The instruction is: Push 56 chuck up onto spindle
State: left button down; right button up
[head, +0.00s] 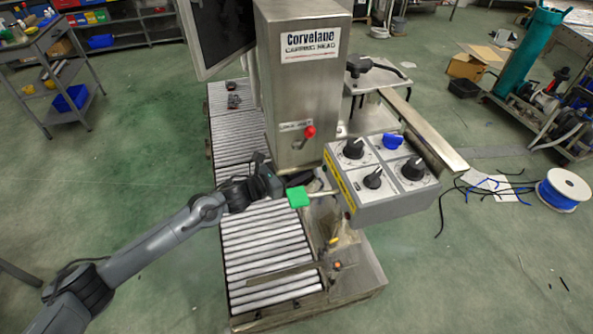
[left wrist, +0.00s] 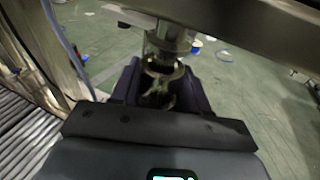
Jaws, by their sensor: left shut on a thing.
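My left gripper (head: 306,180) reaches in from the left, under the capping head (head: 306,80); its tips are partly hidden by the grey control box in the head view. In the left wrist view, my left gripper (left wrist: 158,100) has its two dark fingers closed around a chuck (left wrist: 160,82), a dark and metallic part. The silver spindle (left wrist: 167,45) hangs from above, directly over the chuck. The chuck's upper part looks very close to the spindle's lower end; I cannot tell whether it is seated. The chuck is not visible in the head view. My right gripper is not in view.
The control box (head: 385,208) with black and blue knobs stands right of my left gripper. A green block (head: 298,197) sits beside it on a rod. A roller conveyor (head: 265,245) runs below. A steel beam (head: 425,130) extends behind the box. Cable and a blue spool (head: 562,190) lie on the floor.

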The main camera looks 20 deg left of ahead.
pick_arm(q)
jog(key=shift+r+p, duration=0.4)
jog(key=shift+r, duration=0.55)
